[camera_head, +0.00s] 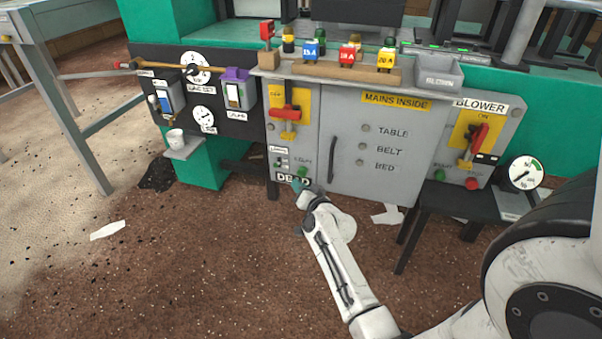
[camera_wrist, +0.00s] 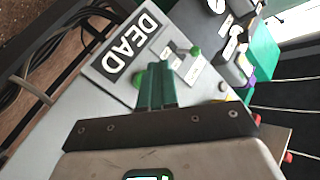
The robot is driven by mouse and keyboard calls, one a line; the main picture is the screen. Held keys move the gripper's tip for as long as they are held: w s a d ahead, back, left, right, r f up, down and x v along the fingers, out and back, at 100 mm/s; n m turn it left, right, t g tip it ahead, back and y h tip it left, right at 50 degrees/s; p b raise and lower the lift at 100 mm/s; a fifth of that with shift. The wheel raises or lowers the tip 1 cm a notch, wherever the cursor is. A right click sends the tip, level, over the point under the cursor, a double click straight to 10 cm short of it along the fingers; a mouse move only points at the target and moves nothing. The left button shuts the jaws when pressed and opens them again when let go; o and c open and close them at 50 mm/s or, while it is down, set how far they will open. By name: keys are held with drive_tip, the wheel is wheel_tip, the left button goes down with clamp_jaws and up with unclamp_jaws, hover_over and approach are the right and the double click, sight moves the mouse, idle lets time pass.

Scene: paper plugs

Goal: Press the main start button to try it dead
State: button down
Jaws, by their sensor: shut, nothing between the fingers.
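The main start button is a green button (camera_head: 302,172) low on the left part of the grey panel, just above the black and white DEAD sign (camera_head: 291,179). In the wrist view a green button (camera_wrist: 138,78) shows beside and partly behind my fingers, and the DEAD sign (camera_wrist: 125,48) is at the upper left. My gripper (camera_head: 298,187) is shut and empty, at the panel's lower edge just below the button. Its green fingers also show in the wrist view (camera_wrist: 157,78). I cannot tell whether the fingertips touch the button or the panel.
A red switch handle (camera_head: 285,113) is higher on the same panel, and small switches (camera_head: 281,162) sit left of the button. The blower box (camera_head: 472,150), with its own green and red buttons, is at the right. A dark stand (camera_head: 452,203) is below it. Open floor lies in front.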

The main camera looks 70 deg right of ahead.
drive_tip(key=a+p, duration=0.1)
drive_tip(key=a, duration=0.1)
drive_tip(key=a+p, duration=0.2)
drive_tip(key=shift+s, duration=0.2)
drive_tip(key=shift+d, duration=0.1)
idle(0.7)
